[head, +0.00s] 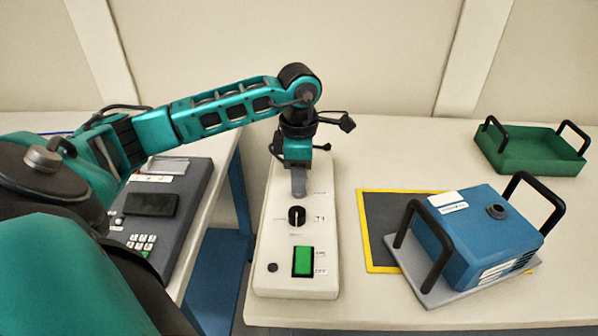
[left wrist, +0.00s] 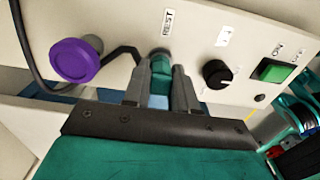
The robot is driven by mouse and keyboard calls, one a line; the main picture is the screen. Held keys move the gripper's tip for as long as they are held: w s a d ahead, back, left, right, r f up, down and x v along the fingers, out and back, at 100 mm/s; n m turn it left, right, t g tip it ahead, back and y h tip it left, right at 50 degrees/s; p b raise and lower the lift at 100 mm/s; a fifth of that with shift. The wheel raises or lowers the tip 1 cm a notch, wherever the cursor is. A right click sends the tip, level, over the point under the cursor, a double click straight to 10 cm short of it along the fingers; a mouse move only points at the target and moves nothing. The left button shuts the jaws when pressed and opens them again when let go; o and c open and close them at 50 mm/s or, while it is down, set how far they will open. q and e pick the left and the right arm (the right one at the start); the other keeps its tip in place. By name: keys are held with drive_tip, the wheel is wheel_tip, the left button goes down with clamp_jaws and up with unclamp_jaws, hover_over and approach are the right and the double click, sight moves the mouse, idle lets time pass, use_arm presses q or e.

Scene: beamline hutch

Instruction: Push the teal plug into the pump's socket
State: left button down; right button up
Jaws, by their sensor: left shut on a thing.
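In the left wrist view, a teal plug (left wrist: 160,66) sits between the two grey fingers of my left gripper (left wrist: 160,92), which is shut on it. The plug's far end meets the white panel just below a label that seems to read "REST"; I cannot tell how deep it sits. In the head view my left gripper (head: 298,185) points down onto the far part of a white control box (head: 285,215), hiding the plug. A blue boxy unit (head: 480,237) with black handles and a round dark port on top stands to the right. I cannot make out the pump's socket for certain.
The box carries a black knob (head: 297,215) and a green switch (head: 303,261). A purple round knob (left wrist: 78,60) and a black cable (left wrist: 120,52) lie near the fingers. A green tray (head: 530,150) stands at back right. A yellow-edged dark mat (head: 378,225) lies beside the box.

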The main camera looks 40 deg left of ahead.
use_arm(q)
drive_tip(key=shift+r, duration=0.15)
drive_tip(key=shift+r+p, duration=2.55)
drive_tip(key=shift+r, duration=0.85)
drive_tip(key=shift+d, duration=0.1)
